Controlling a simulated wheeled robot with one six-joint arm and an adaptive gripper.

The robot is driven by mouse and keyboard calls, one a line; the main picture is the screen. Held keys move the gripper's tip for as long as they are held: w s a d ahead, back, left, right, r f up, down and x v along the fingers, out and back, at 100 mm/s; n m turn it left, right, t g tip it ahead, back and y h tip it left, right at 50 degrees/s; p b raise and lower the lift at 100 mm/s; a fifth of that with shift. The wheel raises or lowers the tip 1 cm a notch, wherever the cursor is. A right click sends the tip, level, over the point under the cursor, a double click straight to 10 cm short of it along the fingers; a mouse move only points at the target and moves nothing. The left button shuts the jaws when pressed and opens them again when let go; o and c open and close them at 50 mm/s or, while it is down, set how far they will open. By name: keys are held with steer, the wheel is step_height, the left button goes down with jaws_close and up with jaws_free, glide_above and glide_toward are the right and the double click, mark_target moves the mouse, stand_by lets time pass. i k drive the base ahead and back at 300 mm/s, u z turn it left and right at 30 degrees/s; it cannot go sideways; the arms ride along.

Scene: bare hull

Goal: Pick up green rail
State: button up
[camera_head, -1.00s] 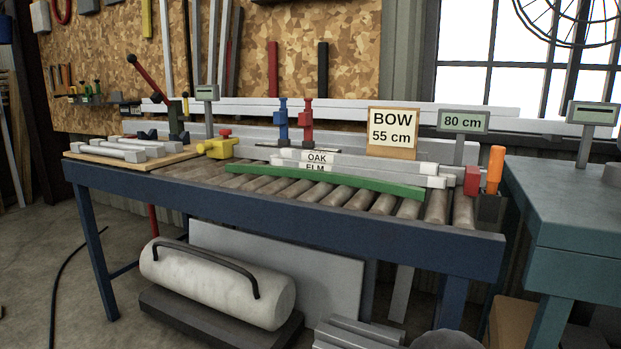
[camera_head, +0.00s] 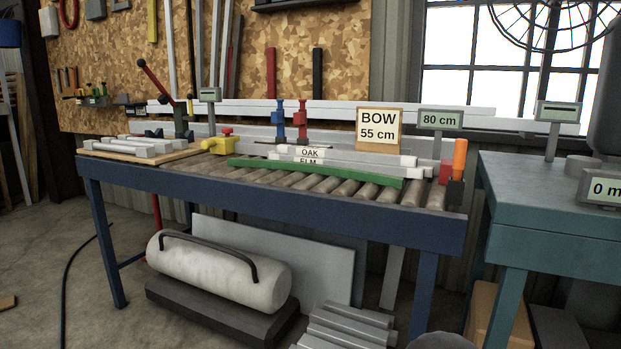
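The green rail (camera_head: 315,174) is a long, thin bar lying lengthwise on the rollers of the blue roller table (camera_head: 270,201), near its front edge. It lies in front of white bars labelled OAK and ELM (camera_head: 340,159), close to them; I cannot tell whether they touch. Its whole front side shows. My gripper is not in view.
A sign reading BOW 55 cm (camera_head: 379,129) stands behind the bars. Red and blue clamps (camera_head: 302,121) stand behind the rail, a yellow clamp (camera_head: 219,141) to its left. A teal bench (camera_head: 560,205) stands right. A white cylinder (camera_head: 220,272) lies below the table. Floor shows at left.

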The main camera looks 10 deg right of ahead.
mark_target(367, 177)
steer(key=z, duration=0.05)
steer(key=k, duration=0.75)
steer(key=u, duration=0.8)
steer(key=i, duration=1.7)
steer(key=z, duration=0.45)
